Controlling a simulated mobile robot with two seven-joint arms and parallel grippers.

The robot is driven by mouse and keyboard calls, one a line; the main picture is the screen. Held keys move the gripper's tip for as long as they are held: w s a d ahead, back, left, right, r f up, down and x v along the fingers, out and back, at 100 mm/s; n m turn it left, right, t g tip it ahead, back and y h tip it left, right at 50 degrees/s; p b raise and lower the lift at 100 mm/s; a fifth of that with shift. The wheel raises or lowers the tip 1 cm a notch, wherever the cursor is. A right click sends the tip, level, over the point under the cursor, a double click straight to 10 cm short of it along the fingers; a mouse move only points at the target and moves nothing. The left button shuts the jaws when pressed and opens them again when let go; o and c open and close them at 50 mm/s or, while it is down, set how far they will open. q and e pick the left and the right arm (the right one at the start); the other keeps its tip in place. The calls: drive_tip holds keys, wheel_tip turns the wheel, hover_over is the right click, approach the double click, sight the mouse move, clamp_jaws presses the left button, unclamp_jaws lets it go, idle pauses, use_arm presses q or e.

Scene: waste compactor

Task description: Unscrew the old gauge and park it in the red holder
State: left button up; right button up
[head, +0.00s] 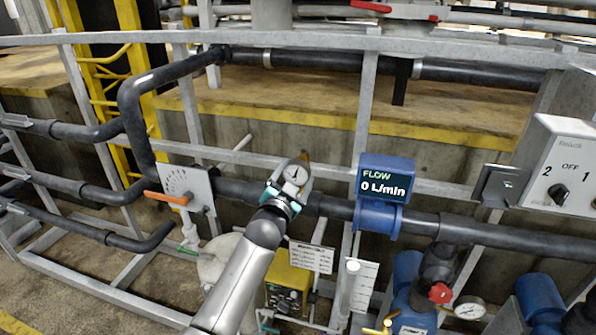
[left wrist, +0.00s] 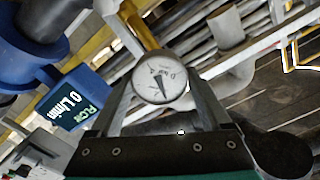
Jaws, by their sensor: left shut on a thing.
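The old gauge (head: 295,173), a small round dial with a white face and a dark needle, is at the dark horizontal pipe, left of the blue flow meter. My left gripper (head: 288,190) reaches up to it from below and is shut on it. In the left wrist view the gauge (left wrist: 162,80) sits between the two fingers (left wrist: 160,95), its face toward the camera. Its threaded end is hidden, so I cannot tell if it is still in its fitting. I cannot make out a red holder. My right gripper is not in view.
The blue flow meter (head: 385,182) reads 0 L/min close to the right. An orange-handled valve (head: 170,198) is to the left. Grey rails (head: 365,110) cross behind. A second gauge (head: 469,308) and a red knob (head: 440,292) are at lower right.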

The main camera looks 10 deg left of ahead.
use_arm(q)
drive_tip(key=shift+r, duration=0.1)
drive_tip(key=c, duration=0.4)
drive_tip(key=shift+c, duration=0.8)
drive_tip(key=n, duration=0.4)
drive_tip(key=shift+n, duration=0.6)
drive_tip(key=n, duration=0.3)
drive_tip(key=shift+n, duration=1.1)
